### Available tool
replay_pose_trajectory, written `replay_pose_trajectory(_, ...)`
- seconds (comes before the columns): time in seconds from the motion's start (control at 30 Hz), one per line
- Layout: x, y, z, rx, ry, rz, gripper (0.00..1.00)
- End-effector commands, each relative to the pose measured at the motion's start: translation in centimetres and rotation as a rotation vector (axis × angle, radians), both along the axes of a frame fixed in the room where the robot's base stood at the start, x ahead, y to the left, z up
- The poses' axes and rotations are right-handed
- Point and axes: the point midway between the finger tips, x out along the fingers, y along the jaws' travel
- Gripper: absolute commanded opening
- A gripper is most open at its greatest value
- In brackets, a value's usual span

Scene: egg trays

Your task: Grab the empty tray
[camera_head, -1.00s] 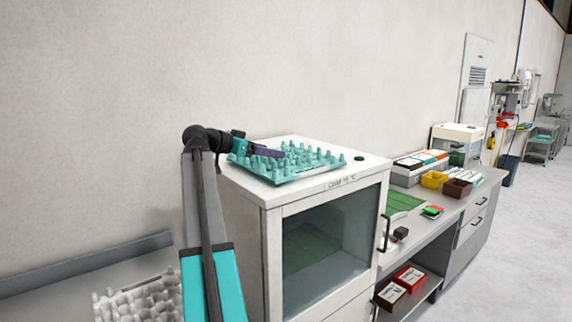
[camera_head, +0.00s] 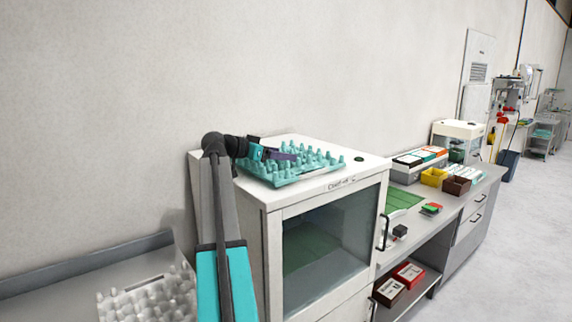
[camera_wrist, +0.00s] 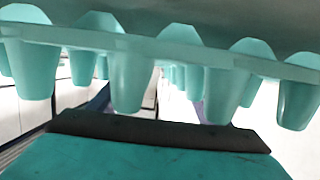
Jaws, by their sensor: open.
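A teal egg tray (camera_head: 318,167) with no eggs visible lies on top of the white cabinet. My gripper (camera_head: 283,155) is at its far left part, with a dark purple finger reaching over the pegs. In the wrist view the tray (camera_wrist: 180,50) fills the upper part, its cone-shaped pegs pointing down in the picture. One dark finger edge of my gripper (camera_wrist: 160,130) is close below the pegs there. The gripper is open; the other finger is not clearly seen, and I cannot tell whether either touches the tray.
The cabinet (camera_head: 235,192) has a glass door with a handle on its right side. A whitish bumpy tray (camera_head: 150,300) sits at the lower left. A workbench with a green mat (camera_head: 402,200), yellow bin (camera_head: 433,177) and brown bin (camera_head: 457,186) extends to the right. Free floor lies far right.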

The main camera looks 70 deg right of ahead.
Motion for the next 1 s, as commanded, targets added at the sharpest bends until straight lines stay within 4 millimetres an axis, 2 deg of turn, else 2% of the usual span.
replay_pose_trajectory(0.43, 0.01, 0.02, 0.01, 0.000, 0.000, 0.000, 0.71)
replay_pose_trajectory(0.7, 0.01, 0.03, 0.01, 0.000, 0.000, 0.000, 0.25)
replay_pose_trajectory(1.0, 0.00, 0.02, 0.10, -0.001, 0.000, 0.000, 0.23)
